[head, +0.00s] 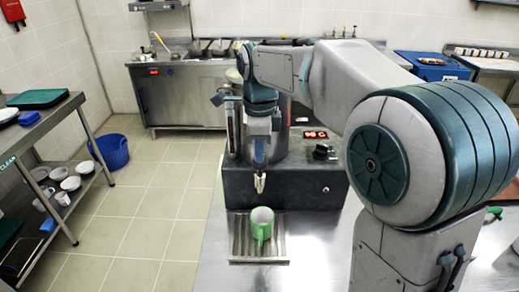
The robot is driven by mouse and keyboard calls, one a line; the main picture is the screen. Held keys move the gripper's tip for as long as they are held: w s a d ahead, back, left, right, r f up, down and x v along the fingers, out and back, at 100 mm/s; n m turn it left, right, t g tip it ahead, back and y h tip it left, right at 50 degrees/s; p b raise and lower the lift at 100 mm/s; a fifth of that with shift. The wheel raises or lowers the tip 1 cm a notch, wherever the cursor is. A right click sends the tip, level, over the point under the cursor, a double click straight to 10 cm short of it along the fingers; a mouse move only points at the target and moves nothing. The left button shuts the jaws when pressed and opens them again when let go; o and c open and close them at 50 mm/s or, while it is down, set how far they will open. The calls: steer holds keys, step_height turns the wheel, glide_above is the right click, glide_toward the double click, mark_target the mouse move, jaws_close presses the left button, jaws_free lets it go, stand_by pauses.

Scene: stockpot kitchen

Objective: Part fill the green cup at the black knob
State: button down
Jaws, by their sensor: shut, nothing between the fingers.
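The green cup (257,231) stands upright on the ribbed metal drip tray (239,247), its pale inside facing up. How much is in it cannot be told. My gripper (260,184) points down, shut and empty, in front of the dark dispenser base (308,190) and above the cup in the picture, apart from it. The black knob (321,151) is on the dispenser, to the right of my gripper and below a lit red display (315,134). My arm and gripper hide part of the dispenser and any spout behind them.
The dispenser stands on a steel counter (222,278). A rack (48,140) with white cups and bowls is at left, near a blue tub (110,151) on the floor. A blue box (432,67) is at the back right.

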steer(key=shift+f+b, duration=0.45)
steer(key=shift+f, duration=0.5)
steer(key=shift+s+f, duration=0.1)
steer(key=shift+f, duration=0.05)
stand_by(1.2)
step_height(320, 180, up, 15)
steer(key=p, duration=0.3)
steer(key=shift+f, duration=0.2)
stand_by(0.5)
steer(key=s+d+f+n+t, duration=0.1)
steer(key=s+d+f+n, duration=0.6)
steer(key=s+f+n, duration=0.1)
steer(key=s+d+f+n+t, duration=0.2)
steer(key=s+d+f+n, duration=0.4)
steer(key=s+f+n, duration=0.3)
steer(key=shift+s+d+n, duration=0.35)
steer(key=shift+s+n, duration=0.45)
steer(key=shift+s, duration=0.45)
stand_by(0.9)
